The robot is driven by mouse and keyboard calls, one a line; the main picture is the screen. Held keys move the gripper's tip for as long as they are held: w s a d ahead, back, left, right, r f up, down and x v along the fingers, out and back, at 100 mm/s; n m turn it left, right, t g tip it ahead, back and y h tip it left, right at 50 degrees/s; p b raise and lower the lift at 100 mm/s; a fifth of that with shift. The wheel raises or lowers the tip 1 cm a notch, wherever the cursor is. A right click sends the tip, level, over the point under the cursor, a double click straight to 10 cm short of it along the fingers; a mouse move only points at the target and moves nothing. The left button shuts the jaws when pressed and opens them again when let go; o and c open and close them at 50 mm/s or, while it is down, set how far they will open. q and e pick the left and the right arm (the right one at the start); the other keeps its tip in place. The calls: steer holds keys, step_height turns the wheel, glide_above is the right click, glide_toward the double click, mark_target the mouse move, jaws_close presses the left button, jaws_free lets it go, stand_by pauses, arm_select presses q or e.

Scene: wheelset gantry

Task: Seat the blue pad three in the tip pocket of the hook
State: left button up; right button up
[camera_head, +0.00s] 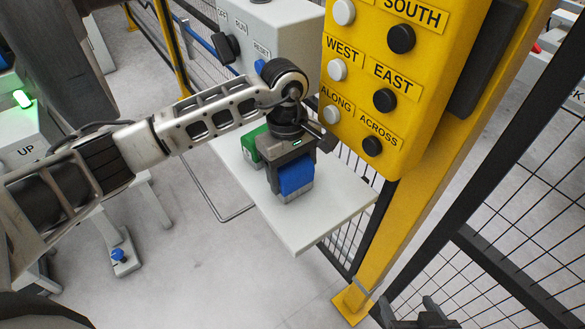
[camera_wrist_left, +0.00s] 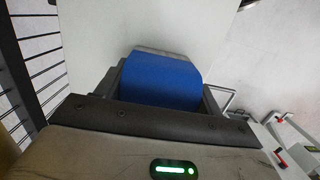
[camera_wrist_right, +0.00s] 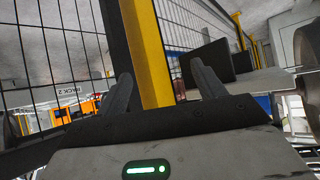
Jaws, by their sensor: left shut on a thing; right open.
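The blue pad (camera_head: 296,175) is over the white shelf, with a pale grey edge at its lower side. It also shows in the left wrist view (camera_wrist_left: 160,80), between the dark fingers. My left gripper (camera_head: 290,172) is shut on it, pointing down. I cannot tell whether the pad touches the shelf. A green block (camera_head: 250,143) sits just behind and left of the gripper, partly hidden by it. My right gripper (camera_head: 424,316) is at the bottom edge of the head view; its fingers are apart and empty in the right wrist view (camera_wrist_right: 165,88). I cannot make out the hook.
The white shelf (camera_head: 325,213) has bare surface toward its front right. A yellow button panel (camera_head: 385,75) on a yellow post (camera_head: 400,235) stands close right of the left gripper. A grey control box (camera_head: 275,35) is behind. Black mesh fencing (camera_head: 500,245) runs along the right.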

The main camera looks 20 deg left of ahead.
arm_select(q)
steer(key=shift+f, duration=0.1)
steer(key=o, duration=1.3)
